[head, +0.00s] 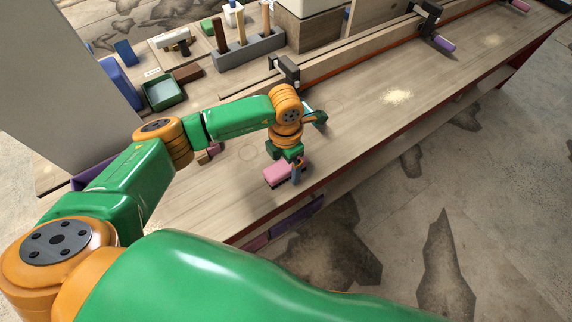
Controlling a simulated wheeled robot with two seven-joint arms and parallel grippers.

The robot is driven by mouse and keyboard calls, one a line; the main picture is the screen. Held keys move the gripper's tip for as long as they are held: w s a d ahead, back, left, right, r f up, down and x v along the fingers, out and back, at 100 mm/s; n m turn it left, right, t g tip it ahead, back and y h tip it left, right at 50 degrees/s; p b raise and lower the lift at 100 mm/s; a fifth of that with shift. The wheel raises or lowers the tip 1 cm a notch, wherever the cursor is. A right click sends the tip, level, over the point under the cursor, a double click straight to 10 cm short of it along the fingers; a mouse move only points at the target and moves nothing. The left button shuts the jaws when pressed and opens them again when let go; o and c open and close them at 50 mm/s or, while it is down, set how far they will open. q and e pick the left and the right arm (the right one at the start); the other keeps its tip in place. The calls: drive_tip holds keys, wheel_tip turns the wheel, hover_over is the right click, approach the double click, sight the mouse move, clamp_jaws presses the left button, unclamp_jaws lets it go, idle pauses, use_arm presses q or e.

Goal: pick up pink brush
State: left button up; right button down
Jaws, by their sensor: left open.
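The pink brush (276,174) lies on the wooden workbench (345,130), close to its front edge. Its top is pink and its underside looks dark. My left gripper (296,174) points down at the right end of the brush, with its jaws open. One finger shows in front of the brush's right end and hides part of it. I cannot tell whether the fingers touch the brush. My right gripper is out of view.
A green tray (164,93) and a grey block holding chisels (249,52) stand at the back left. A long wooden stringer with clamps (287,72) runs along the back. Sawdust (397,97) lies on the bench. The bench is mostly clear to the right of the gripper.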

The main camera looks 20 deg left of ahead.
sight(286, 164)
use_arm(q)
drive_tip(key=shift+s+r, duration=0.1)
drive_tip(key=shift+s, duration=0.05)
drive_tip(key=c, duration=0.7)
clamp_jaws()
wheel_tip(286, 164, up, 3)
drive_tip(key=shift+f, duration=0.1)
drive_tip(key=s+d+r+b, duration=0.4)
drive_tip(key=s+d+r, duration=0.3)
drive_tip(key=s+r, duration=0.3)
drive_tip(key=shift+s+d, duration=0.15)
drive_tip(key=shift+s, duration=0.8)
drive_tip(key=shift+r, duration=0.1)
